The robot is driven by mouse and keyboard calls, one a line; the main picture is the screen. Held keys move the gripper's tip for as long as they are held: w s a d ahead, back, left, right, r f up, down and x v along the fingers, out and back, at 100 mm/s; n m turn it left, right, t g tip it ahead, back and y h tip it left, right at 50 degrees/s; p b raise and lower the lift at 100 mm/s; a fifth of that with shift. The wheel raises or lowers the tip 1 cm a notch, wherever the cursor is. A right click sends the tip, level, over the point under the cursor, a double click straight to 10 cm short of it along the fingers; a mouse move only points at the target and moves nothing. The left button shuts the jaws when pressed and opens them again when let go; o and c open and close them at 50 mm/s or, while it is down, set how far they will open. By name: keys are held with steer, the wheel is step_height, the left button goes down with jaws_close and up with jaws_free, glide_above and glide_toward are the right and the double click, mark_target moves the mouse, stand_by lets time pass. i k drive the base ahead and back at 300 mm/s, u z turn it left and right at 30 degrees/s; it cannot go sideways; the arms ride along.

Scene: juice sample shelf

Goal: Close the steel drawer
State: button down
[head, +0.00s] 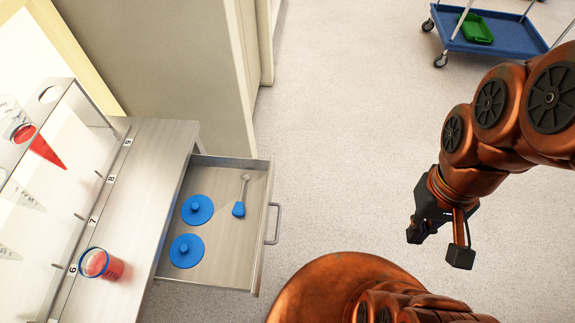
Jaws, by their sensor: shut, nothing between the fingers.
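The steel drawer (236,237) is pulled out from under the counter on the left, with its bar handle (274,223) on its right side. Inside lie two round blue lids with knobs, an upper lid (197,210) and a lower lid (187,251), and a spoon with a blue end (240,200). My gripper (437,248) is to the right of the drawer, well apart from the handle, shut and empty. It hangs over the open floor and touches nothing.
A beaker of red liquid (100,264) stands on the counter (150,165) near its edge. A rack with conical tubes (40,148) is at far left. A blue cart (480,32) with a green tray (475,28) stands at upper right. The floor between is clear.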

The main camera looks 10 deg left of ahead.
mark_target(232, 260)
steer(key=k, duration=0.7)
steer(key=u, duration=1.4)
steer(key=i, duration=0.5)
steer(key=u, duration=0.05)
